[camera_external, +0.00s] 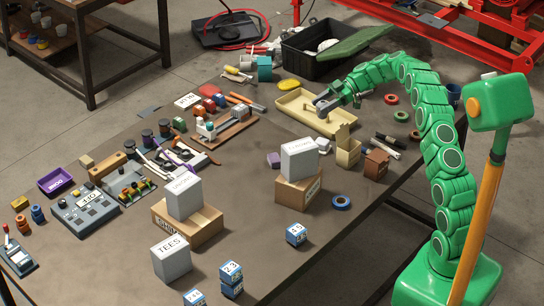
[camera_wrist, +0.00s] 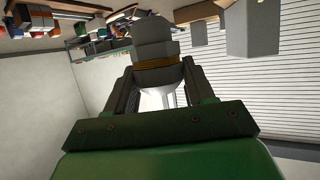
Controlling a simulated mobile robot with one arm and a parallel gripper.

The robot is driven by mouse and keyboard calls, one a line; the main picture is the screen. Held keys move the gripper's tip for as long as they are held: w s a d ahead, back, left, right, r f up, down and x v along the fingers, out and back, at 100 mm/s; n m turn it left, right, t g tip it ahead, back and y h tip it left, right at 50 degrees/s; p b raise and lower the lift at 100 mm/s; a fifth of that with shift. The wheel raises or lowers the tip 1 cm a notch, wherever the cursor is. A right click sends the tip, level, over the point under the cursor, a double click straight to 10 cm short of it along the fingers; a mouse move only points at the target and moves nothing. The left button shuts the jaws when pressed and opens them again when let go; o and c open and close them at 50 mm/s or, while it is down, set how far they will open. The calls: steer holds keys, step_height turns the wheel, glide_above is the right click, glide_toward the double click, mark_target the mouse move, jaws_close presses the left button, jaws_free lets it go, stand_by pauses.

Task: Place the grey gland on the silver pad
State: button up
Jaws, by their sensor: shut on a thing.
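My gripper (camera_external: 325,101) is at the cream-yellow tray (camera_external: 289,106) near the far right of the table. In the wrist view the grey gland (camera_wrist: 152,38), a faceted grey piece with a brass-coloured ring below it, is held between the two fingers of my gripper (camera_wrist: 157,80). In the outside view the gland is small and hard to tell from the fingers. I cannot make out the silver pad for certain in either view.
Boxes with grey blocks (camera_external: 299,160) stand mid-table. A black crate (camera_external: 308,66) with a green lid lies behind the tray. A small open carton (camera_external: 348,153) and a brown box (camera_external: 376,164) stand in front of it.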

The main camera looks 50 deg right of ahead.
steer(key=shift+s+f, duration=0.25)
steer(key=shift+f, duration=4.8)
steer(key=shift+f, duration=0.1)
steer(key=o, duration=1.1)
steer(key=shift+c, duration=0.2)
steer(key=v, duration=1.2)
steer(key=shift+w, duration=0.2)
